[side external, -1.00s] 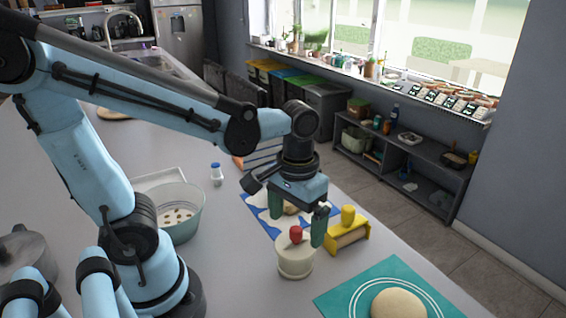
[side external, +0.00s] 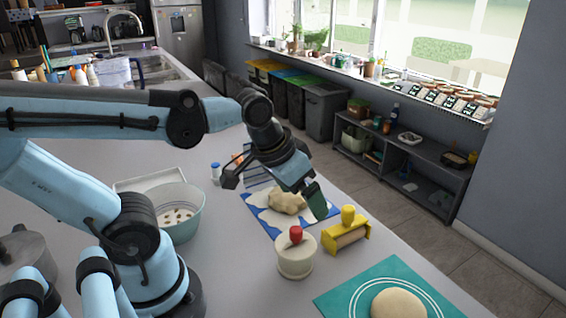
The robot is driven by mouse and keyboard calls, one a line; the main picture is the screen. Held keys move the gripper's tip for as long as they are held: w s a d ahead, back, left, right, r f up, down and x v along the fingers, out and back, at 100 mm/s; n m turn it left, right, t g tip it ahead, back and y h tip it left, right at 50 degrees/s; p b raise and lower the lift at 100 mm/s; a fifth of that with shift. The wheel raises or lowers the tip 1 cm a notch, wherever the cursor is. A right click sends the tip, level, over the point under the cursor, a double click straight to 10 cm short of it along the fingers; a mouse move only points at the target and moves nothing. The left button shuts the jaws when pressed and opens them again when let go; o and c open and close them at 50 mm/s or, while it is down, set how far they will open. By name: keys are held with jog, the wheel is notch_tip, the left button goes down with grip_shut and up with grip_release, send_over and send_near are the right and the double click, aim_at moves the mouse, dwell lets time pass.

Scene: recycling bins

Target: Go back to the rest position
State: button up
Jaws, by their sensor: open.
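My gripper looks above and apart from the dough. Part of the mat is hidden behind my gripper.
A cream pot with a red knob (side external: 296,258) and a yellow roller (side external: 346,235) stand close by. A teal mat (side external: 335,300) carries round dough (side external: 398,303). A bowl (side external: 183,222) and small bottle (side external: 215,174) stand left. Bins (side external: 325,108) stand beyond the counter.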

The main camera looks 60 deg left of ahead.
jog(key=shift+w+a+f+m+t, duration=0.1)
jog(key=shift+w+a+m+t, duration=0.1)
jog(key=shift+t, duration=0.35)
jog(key=shift+w+a+f+m+t, duration=0.1)
jog(key=shift+w+a+m+t, duration=0.1)
jog(key=shift+t, duration=0.35)
